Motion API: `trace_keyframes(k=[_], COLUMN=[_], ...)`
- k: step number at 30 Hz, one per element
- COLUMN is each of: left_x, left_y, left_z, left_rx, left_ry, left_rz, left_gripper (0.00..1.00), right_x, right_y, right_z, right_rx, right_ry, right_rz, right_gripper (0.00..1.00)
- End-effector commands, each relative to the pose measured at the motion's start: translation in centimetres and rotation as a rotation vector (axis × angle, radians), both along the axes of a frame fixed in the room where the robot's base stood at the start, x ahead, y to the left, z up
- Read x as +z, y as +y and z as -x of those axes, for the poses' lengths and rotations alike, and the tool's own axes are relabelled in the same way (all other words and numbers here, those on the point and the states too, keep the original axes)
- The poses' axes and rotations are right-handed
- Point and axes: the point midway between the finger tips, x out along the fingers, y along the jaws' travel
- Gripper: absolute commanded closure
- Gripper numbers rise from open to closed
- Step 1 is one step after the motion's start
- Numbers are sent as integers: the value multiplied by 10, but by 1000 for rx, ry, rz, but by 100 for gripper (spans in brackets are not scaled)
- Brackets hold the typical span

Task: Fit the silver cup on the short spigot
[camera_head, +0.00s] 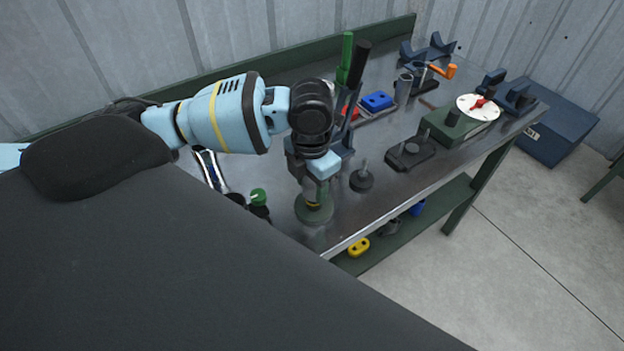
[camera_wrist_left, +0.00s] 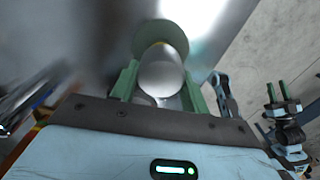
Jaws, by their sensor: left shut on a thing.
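My left gripper (camera_head: 315,189) points down over a round green base (camera_head: 314,214) near the table's front edge. In the left wrist view, its green fingers are shut on the silver cup (camera_wrist_left: 161,74), whose shiny rounded end faces the camera. The green base (camera_wrist_left: 176,36) shows behind the cup there. In the head view the fingers mostly hide the cup, and a small yellow part (camera_head: 313,204) shows just below them. I cannot tell whether the cup touches the base or a spigot. My right gripper (camera_wrist_left: 276,92) shows small in the left wrist view, its green fingers apart and empty.
Right of the left gripper stand a dark round base with a post (camera_head: 362,179) and a dark block with pegs (camera_head: 410,153). A green-capped part (camera_head: 258,197) is at left. Tall green and black handles rise behind. A white dial (camera_head: 478,107) stands farther right.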

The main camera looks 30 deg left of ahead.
Motion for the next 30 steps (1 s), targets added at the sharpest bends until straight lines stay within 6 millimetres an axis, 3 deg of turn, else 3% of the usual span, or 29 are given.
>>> trace_keyframes(k=[19,20,24,30], left_x=[-4,-4,-4,-3], left_y=[0,0,0,0], left_z=[1,1,1,0], left_rx=[-1,-1,-1,-1], left_ry=[5,5,4,2], left_rz=[0,1,0,0], left_gripper=[75,51,32,29], right_x=[0,0,0,1], right_y=[-1,-1,-1,-1], right_z=[0,0,-1,-1], right_rx=[2,2,2,2], right_ry=[0,-1,-1,-2], right_rz=[2,2,2,2], right_gripper=[64,64,64,64])
